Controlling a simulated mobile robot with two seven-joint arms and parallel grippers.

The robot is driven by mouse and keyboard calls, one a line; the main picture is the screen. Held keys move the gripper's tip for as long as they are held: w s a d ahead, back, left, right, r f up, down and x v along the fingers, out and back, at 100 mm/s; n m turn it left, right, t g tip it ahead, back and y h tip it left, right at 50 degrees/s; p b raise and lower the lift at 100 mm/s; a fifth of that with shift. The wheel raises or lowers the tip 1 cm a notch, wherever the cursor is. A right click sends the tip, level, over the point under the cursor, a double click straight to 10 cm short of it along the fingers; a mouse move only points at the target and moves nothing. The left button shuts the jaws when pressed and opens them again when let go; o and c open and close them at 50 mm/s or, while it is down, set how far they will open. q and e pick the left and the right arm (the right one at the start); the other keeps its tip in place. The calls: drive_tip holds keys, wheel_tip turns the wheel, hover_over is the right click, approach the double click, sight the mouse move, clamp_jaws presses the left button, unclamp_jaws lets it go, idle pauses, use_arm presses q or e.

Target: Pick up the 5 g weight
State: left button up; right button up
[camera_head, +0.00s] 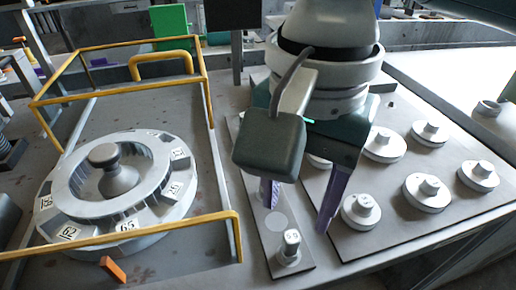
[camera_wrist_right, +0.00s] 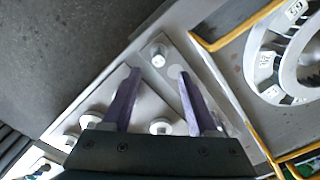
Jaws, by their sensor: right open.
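A small metal weight (camera_head: 289,248) stands upright at the near end of a narrow grey plate in the head view. Its tilted label seems to read 5 G, though it is small. The same weight (camera_wrist_right: 158,58) shows in the right wrist view just beyond the fingertips. My right gripper (camera_head: 296,218) is open and empty, its two purple fingers pointing down above the plate, a little behind the weight. In the right wrist view the gripper (camera_wrist_right: 158,73) has a wide gap and does not touch the weight. My left gripper is not in view.
Several larger round weights (camera_head: 427,192) stand on a wider plate (camera_head: 390,232) to the right. On the left, a grey ring fixture with number labels (camera_head: 70,196) sits inside a yellow rail frame (camera_head: 140,244). An orange piece (camera_head: 113,269) lies by the front rail.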

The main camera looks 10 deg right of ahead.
sight(293, 236)
drive_tip(key=f+b, duration=0.1)
drive_tip(key=f, duration=0.6)
drive_tip(key=shift+s, duration=0.2)
drive_tip(key=shift+c, duration=0.3)
clamp_jaws()
